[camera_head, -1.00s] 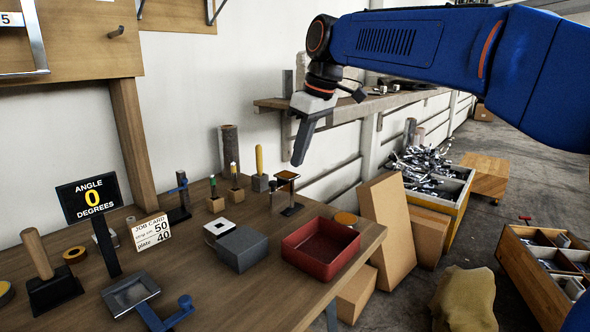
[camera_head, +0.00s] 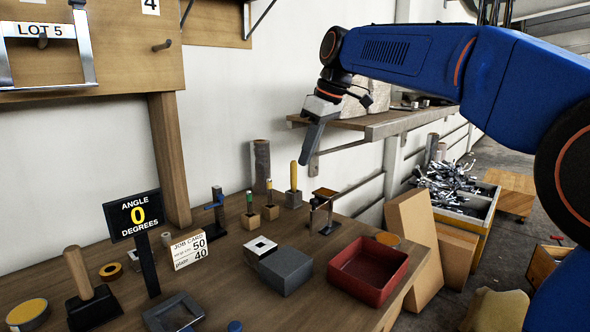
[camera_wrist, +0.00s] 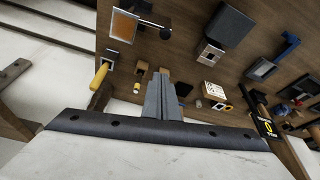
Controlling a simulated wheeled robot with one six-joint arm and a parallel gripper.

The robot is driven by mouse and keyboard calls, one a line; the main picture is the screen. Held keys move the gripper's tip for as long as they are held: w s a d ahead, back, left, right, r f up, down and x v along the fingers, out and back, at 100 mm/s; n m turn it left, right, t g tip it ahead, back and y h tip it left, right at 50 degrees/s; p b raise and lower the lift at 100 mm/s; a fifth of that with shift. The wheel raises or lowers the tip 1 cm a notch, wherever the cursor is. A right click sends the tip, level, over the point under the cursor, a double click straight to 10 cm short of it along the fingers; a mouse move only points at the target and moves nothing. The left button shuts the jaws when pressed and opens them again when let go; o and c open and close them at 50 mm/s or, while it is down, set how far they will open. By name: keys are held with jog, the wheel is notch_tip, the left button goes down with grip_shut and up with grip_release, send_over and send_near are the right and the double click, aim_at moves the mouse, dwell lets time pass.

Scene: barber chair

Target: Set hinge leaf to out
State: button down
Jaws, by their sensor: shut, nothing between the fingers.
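No part is labelled as the hinge leaf, so I cannot tell for certain which it is. A grey metal square frame (camera_head: 173,314) lies flat at the bench's front edge near a blue knob (camera_head: 235,326), both cut off by the picture's bottom. The frame also shows in the wrist view (camera_wrist: 262,70). A black sign (camera_head: 133,215) behind it reads "ANGLE 0 DEGREES". My gripper (camera_head: 307,160) is shut and empty, pointing down above the back of the bench, well apart from the frame. It also shows in the wrist view (camera_wrist: 163,95).
The wooden bench (camera_head: 225,285) holds a job card (camera_head: 188,250), a grey block (camera_head: 285,271), a red bin (camera_head: 368,270), a small stand with an orange-topped plate (camera_head: 325,192) and several upright pegs. A wall shelf (camera_head: 385,123) is right of my gripper.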

aim_at(313, 200)
notch_tip(313, 200, down, 9)
jog(key=shift+s+d+f, duration=0.15)
jog(key=shift+s+d, duration=0.1)
dwell(0.4)
jog(key=shift+s+d+f, duration=0.1)
jog(key=shift+s+d, duration=0.35)
jog(key=shift+d, duration=0.15)
jog(key=shift+a, duration=0.1)
